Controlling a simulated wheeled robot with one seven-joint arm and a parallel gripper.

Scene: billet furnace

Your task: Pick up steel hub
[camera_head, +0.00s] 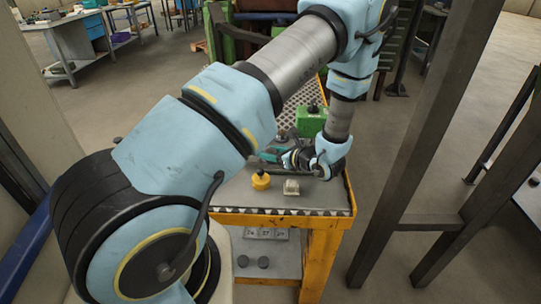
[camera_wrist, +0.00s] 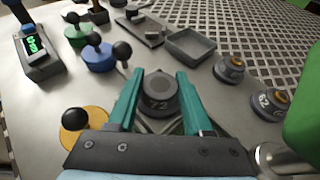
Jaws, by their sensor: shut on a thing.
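The steel hub (camera_wrist: 158,92) is a dark grey round piece with a lighter top and the marking 72, in the middle of the wrist view. The two teal fingers of my gripper (camera_wrist: 165,80) lie on either side of it and are shut on it. The hub is upright at the table top; I cannot tell whether it is lifted clear. In the head view my gripper (camera_head: 268,155) is low over the grey table (camera_head: 232,193), and the hub cannot be made out there.
A yellow-based knob (camera_wrist: 84,127) stands close at the left, with blue (camera_wrist: 100,58) and green (camera_wrist: 76,35) knobs beyond. A display device (camera_wrist: 38,52) is far left. A small tray (camera_wrist: 190,44) and marked round pieces (camera_wrist: 268,102) stand right. A green box (camera_head: 310,121) is nearby.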

